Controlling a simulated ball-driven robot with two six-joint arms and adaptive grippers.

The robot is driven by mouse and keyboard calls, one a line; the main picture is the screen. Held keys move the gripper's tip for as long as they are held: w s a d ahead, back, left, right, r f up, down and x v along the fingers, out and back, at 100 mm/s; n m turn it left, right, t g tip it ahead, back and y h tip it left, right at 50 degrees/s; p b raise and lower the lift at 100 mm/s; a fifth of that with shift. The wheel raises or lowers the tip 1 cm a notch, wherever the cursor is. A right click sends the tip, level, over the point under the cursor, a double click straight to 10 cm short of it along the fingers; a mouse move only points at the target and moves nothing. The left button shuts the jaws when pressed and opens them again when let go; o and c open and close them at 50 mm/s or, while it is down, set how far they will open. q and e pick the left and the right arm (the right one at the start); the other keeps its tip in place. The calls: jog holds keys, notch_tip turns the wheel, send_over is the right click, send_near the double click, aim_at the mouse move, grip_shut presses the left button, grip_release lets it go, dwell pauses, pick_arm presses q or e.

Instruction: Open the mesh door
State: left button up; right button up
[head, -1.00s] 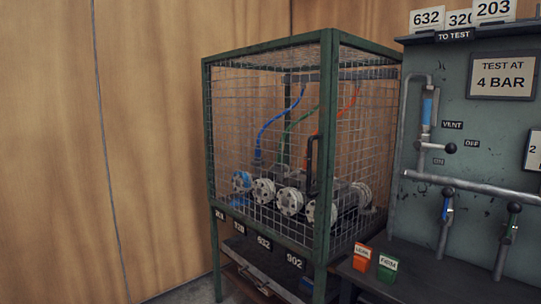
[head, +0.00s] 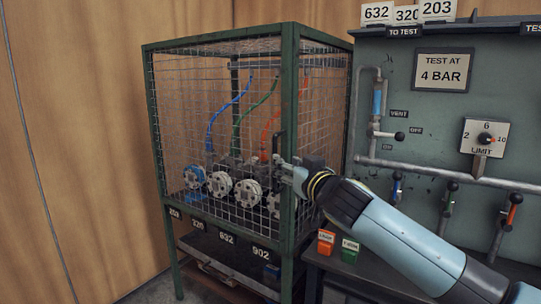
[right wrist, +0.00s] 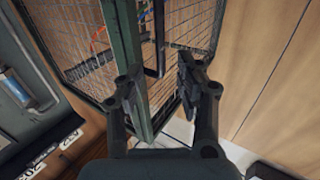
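The mesh door (head: 215,110) is the wire front of a green-framed cage and looks shut. Its black upright handle (head: 277,143) is near the door's right edge, by the green corner post. My right gripper (head: 284,172) comes in from the right, at the lower part of the handle. In the right wrist view my right gripper (right wrist: 158,82) is open. The black handle (right wrist: 159,40) shows in the gap between its fingers, and the green post (right wrist: 127,50) is close by the left finger. I cannot tell whether the fingers touch anything. My left gripper is not in view.
Inside the cage are several flanged pipe pieces (head: 220,186) and coloured hoses (head: 236,110). A grey test panel (head: 430,120) with valves stands at the right. Orange (head: 326,243) and green (head: 349,252) boxes sit below my right arm. Floor left of the cage looks clear.

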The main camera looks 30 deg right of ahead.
jog(key=w, duration=0.2)
jog(key=w+d, duration=0.1)
jog(key=w, duration=0.5)
jog(key=shift+w+d+p, duration=0.15)
jog(key=shift+d+p, duration=0.15)
jog(key=shift+c, duration=0.4)
grip_shut()
jog(key=shift+f, duration=0.1)
